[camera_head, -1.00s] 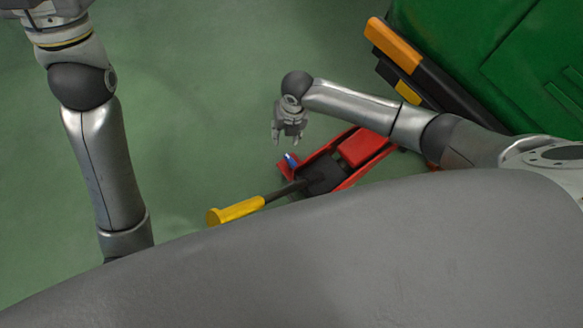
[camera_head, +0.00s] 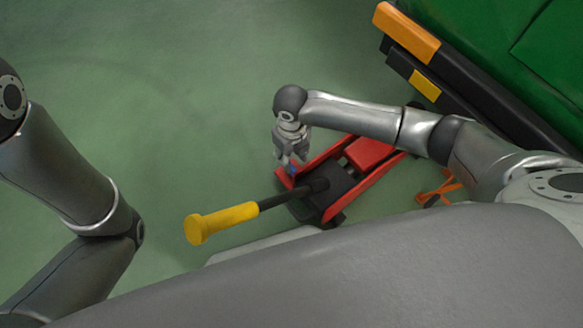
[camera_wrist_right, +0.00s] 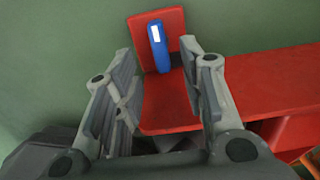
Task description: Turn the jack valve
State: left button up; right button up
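The red floor jack (camera_head: 370,152) lies on the green floor, with a black middle part and a black handle ending in a yellow grip (camera_head: 222,222). The jack valve is a small blue piece (camera_head: 292,169) at the jack's near-left end. In the right wrist view the blue valve (camera_wrist_right: 158,47) stands against a red plate, seen between the fingers. My right gripper (camera_head: 289,162) is at the valve; its fingers (camera_wrist_right: 165,92) are apart, with the valve beyond or between their tips. Contact cannot be told. My left arm is at the left edge; its gripper is out of view.
A green vehicle body (camera_head: 520,50) with a black bumper and an orange block (camera_head: 406,32) stands at the upper right. An orange item (camera_head: 440,188) lies right of the jack. The floor at upper left is clear.

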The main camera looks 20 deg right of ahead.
aim_at(292, 167)
notch_tip(292, 167, down, 6)
jog(key=b, duration=0.3)
jog(key=shift+r, duration=0.15)
grip_shut()
